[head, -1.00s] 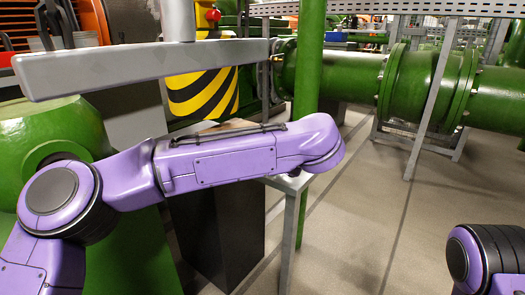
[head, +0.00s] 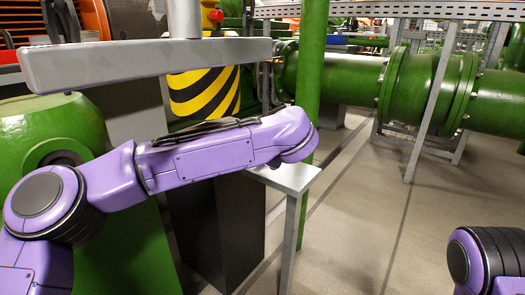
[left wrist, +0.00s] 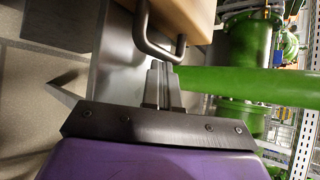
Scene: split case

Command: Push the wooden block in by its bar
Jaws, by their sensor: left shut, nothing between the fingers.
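The wooden block (left wrist: 190,15) shows at the top of the left wrist view, light brown and cut off by the edge. Its dark curved bar (left wrist: 150,38) stands out from its near side. My left gripper (left wrist: 160,68) is shut and empty, its fingertips at the bar's near bend; I cannot tell whether they touch it. In the head view my purple left arm hides the block, the bar and the left gripper. My right gripper is out of view; only part of that arm shows at the lower right.
A pale table edge (head: 290,177) shows past my left arm, beside a green post (head: 311,60). A grey beam (head: 150,62) crosses above the arm. A dark box-like pedestal (head: 225,230) stands below. The floor at right is clear.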

